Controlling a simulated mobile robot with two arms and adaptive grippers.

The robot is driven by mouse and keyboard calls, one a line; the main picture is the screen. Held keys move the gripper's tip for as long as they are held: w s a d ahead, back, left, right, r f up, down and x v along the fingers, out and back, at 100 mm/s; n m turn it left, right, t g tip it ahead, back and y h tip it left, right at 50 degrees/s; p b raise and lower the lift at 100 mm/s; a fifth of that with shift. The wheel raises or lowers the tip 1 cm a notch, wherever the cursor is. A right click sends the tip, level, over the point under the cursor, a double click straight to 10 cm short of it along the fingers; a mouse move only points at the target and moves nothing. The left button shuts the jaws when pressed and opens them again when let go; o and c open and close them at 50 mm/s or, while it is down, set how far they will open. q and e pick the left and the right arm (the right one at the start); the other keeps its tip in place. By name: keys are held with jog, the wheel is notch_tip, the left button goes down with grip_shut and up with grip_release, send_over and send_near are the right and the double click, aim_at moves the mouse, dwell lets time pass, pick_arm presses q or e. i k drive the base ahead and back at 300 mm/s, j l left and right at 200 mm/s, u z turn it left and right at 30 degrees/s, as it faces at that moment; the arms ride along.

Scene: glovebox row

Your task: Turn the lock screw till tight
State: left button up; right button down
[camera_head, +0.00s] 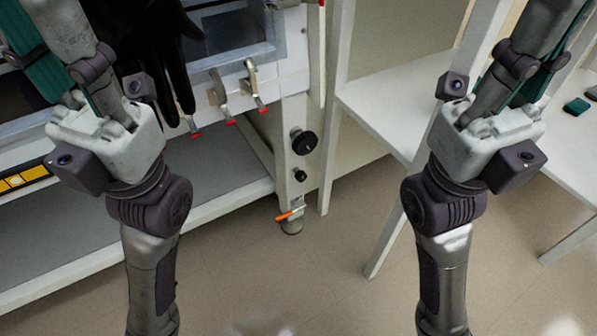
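No part is clearly identifiable as the lock screw. A round black knob (303,141) is on the white post at the glovebox's right end, with a smaller black knob (300,175) below it. My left gripper (72,55) is at the upper left, in front of the glovebox (295,65) and left of the knobs. My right gripper (525,65) is at the upper right, in front of a white table, well right of the knobs. Both grippers' fingertips run out of the top of the picture, so their opening is hidden. Neither touches the knobs.
A black glove (165,55) hangs beside my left gripper. Red-tipped latches (252,87) line the glovebox front. An orange-handled lever (290,214) is low on the post. A white table (385,105) stands right; the floor (290,270) between my arms is clear.

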aim_at(301, 177)
jog(key=l+u, duration=0.3)
jog(key=l, duration=1.1)
jog(key=l+u, duration=0.25)
jog(key=l, duration=1.15)
